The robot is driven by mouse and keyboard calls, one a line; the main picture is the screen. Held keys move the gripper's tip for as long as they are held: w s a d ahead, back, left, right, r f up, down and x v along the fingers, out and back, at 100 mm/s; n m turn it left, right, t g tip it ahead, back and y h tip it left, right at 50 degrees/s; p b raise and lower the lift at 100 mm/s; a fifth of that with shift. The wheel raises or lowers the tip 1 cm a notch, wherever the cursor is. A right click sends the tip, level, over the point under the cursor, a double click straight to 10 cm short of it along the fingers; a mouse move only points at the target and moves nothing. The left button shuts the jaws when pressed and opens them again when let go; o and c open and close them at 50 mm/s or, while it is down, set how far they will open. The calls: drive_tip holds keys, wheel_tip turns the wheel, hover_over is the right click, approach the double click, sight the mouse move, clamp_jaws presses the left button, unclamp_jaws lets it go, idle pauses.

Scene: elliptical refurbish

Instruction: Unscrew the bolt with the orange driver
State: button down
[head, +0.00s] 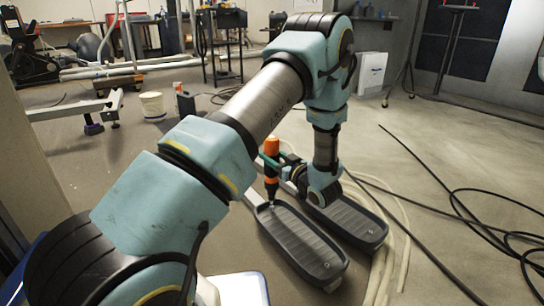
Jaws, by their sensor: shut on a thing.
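The orange driver (272,152) stands nearly upright in the head view, with an orange top and a dark lower part. My gripper (270,163) is shut on the driver, reaching it from the right. The driver's lower end is over the far end of the near black foot pedal (300,245), where its arm joins the pedal. A small bright spot shows there, but I cannot tell whether it is the bolt or whether the tip touches it.
A second black pedal (360,228) lies just right, under my wrist. Pale hoses and black cables (455,210) run over the floor at right. A white bucket (152,105) and a grey machine frame (75,112) stand at back left. Open floor lies at far right.

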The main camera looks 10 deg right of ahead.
drive_tip(key=shift+r+p, duration=2.65)
drive_tip(key=shift+r, duration=0.65)
drive_tip(key=shift+w, duration=0.1)
